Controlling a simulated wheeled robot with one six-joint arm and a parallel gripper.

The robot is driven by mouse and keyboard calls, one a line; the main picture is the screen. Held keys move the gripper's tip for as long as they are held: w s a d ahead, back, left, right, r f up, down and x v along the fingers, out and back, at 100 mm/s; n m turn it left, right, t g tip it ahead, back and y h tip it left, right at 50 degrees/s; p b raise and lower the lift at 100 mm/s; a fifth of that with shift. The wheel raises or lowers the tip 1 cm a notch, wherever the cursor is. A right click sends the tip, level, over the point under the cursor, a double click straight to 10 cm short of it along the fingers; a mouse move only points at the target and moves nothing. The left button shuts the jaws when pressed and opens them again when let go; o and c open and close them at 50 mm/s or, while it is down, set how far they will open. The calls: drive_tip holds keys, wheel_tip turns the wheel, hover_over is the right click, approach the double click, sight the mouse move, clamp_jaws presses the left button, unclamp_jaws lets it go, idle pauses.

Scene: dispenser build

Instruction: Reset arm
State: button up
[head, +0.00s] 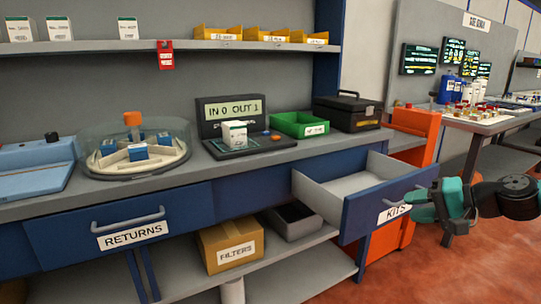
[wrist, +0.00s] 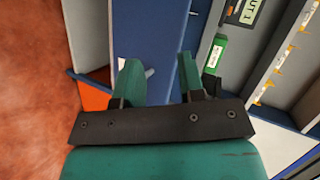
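My gripper (head: 424,204) is at the right of the head view, beside the front of the open drawer labelled KITS (head: 362,214). In the wrist view, the two teal fingers of my gripper (wrist: 158,68) are apart, with the blue drawer front (wrist: 150,30) ahead of them. A piece of the grey drawer handle (wrist: 149,73) shows close to the left finger; I cannot tell whether they touch. Nothing is seen held. The drawer's visible inside (head: 350,185) looks empty.
The RETURNS drawer (head: 125,222) is shut. The counter bears a round dispenser (head: 134,150), a display reading IN 0 OUT 1 (head: 234,108) with a white box (head: 234,134), a green tray (head: 300,124) and a black case (head: 347,112). An orange cabinet (head: 414,125) stands behind the drawer.

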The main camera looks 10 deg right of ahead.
drive_tip(key=s+a+r+n+g, duration=0.1)
drive_tip(key=s+a+n+g, duration=0.15)
drive_tip(key=a, duration=0.45)
drive_tip(key=s+a+r+n+g, duration=0.1)
drive_tip(key=a+r+n+g, duration=0.15)
drive_tip(key=a, duration=0.45)
drive_tip(key=s+a+r+n+g+h, duration=0.1)
drive_tip(key=s+a+n+g+h, duration=0.1)
drive_tip(key=s+a+n, duration=0.6)
drive_tip(key=s+a+n+g+h, duration=0.2)
drive_tip(key=s+a+g, duration=0.15)
drive_tip(key=s, duration=0.85)
wheel_tip(320, 180, up, 17)
drive_tip(key=p, duration=1.7)
drive_tip(key=shift+r+t, duration=0.15)
drive_tip(key=shift+t, duration=0.3)
